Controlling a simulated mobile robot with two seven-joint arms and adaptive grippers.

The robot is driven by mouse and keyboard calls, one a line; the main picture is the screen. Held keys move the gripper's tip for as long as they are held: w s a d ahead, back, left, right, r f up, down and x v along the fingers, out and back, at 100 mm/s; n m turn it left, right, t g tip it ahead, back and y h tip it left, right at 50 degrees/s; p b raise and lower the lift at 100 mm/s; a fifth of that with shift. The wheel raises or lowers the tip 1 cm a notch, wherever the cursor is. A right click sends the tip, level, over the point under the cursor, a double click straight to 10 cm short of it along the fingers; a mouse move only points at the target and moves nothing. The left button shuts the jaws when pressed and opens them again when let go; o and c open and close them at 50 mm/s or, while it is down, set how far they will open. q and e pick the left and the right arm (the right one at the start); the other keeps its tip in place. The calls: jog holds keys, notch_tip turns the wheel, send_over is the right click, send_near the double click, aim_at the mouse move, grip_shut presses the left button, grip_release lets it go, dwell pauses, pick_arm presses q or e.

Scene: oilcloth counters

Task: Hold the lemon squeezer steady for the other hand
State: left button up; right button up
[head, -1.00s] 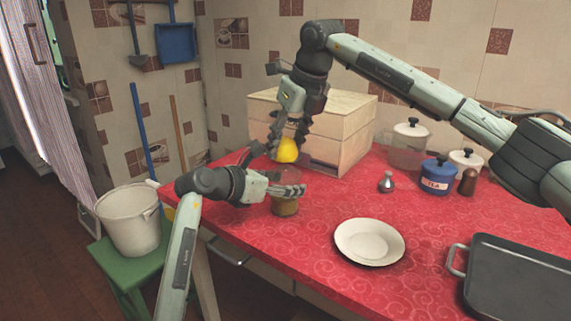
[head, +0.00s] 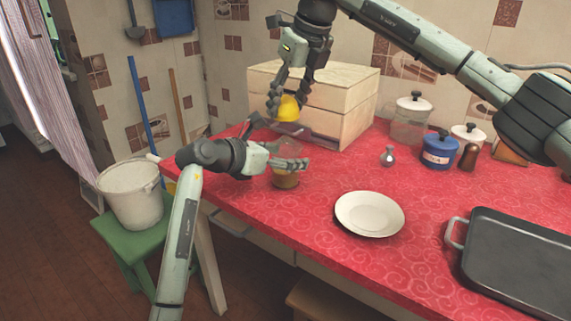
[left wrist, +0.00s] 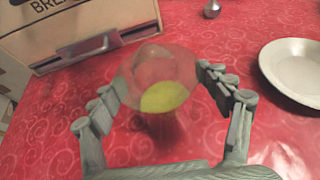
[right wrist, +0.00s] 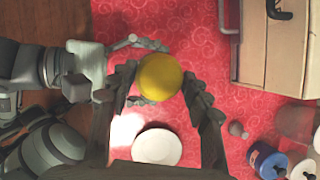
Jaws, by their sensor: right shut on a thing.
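The lemon squeezer (head: 285,180) stands on the red oilcloth, with a clear upper part and a yellow-green lower part. In the left wrist view the squeezer (left wrist: 160,75) is see-through, with a yellow-green patch inside. My left gripper (head: 290,164) has its fingers on both sides of it; whether they press on it is unclear. My right gripper (head: 283,100) is shut on a yellow lemon piece (head: 289,109), dome upward, held in the air above the squeezer. The lemon piece also shows between the fingers in the right wrist view (right wrist: 160,77).
A wooden bread box (head: 340,110) stands close behind the squeezer. A white plate (head: 369,214) lies to the right, with a dark pan (head: 520,260) beyond it. Jars, including a blue tea jar (head: 437,152), stand at the back right. A white bucket (head: 130,200) is left of the counter.

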pick_arm(q)
jog(key=shift+o, duration=0.8)
